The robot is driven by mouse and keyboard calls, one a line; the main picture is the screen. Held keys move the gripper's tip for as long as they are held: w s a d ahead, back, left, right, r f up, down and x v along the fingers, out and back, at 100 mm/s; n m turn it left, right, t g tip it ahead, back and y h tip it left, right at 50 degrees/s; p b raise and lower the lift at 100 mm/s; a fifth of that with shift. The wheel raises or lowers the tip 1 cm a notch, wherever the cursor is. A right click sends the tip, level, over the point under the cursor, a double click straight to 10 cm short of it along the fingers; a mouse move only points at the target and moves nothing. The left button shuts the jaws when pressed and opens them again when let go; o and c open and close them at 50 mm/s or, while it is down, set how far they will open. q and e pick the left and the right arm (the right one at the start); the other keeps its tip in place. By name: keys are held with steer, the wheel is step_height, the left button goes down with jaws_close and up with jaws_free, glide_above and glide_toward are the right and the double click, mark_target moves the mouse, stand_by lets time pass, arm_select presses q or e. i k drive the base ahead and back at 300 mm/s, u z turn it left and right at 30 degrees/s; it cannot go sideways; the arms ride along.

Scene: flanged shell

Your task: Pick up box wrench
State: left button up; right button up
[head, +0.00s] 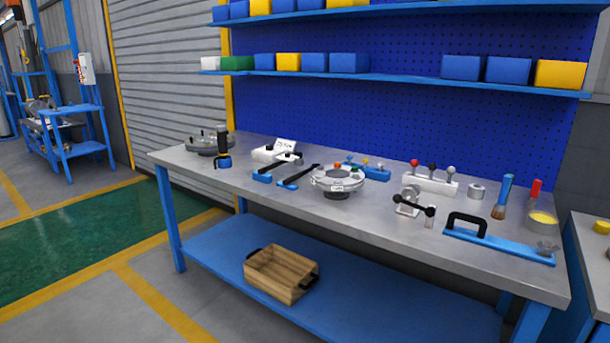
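No tool in view is clearly marked out as the box wrench. Two dark, long-handled tools lie side by side at the left-centre of the grey workbench (390,222). The nearer dark tool (302,174) lies slanted with a blue part at its lower left end. The farther dark tool (278,166) also has a blue part at its near end. Either could be the wrench; they are too small to tell. Neither of my grippers is in view.
A flanged disc (206,144) and an upright black-and-blue tool (223,148) stand at the left end. A lever block (430,184), a crank fixture (410,204), a blue bar with black handle (500,244) and a brush (502,196) occupy the right. A wooden crate (281,273) sits on the lower shelf.

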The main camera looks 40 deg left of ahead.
mark_target(291, 179)
steer(key=u, duration=1.4)
steer(key=i, duration=1.6)
steer(key=u, duration=2.9)
steer(key=k, duration=0.1)
steer(key=z, duration=0.3)
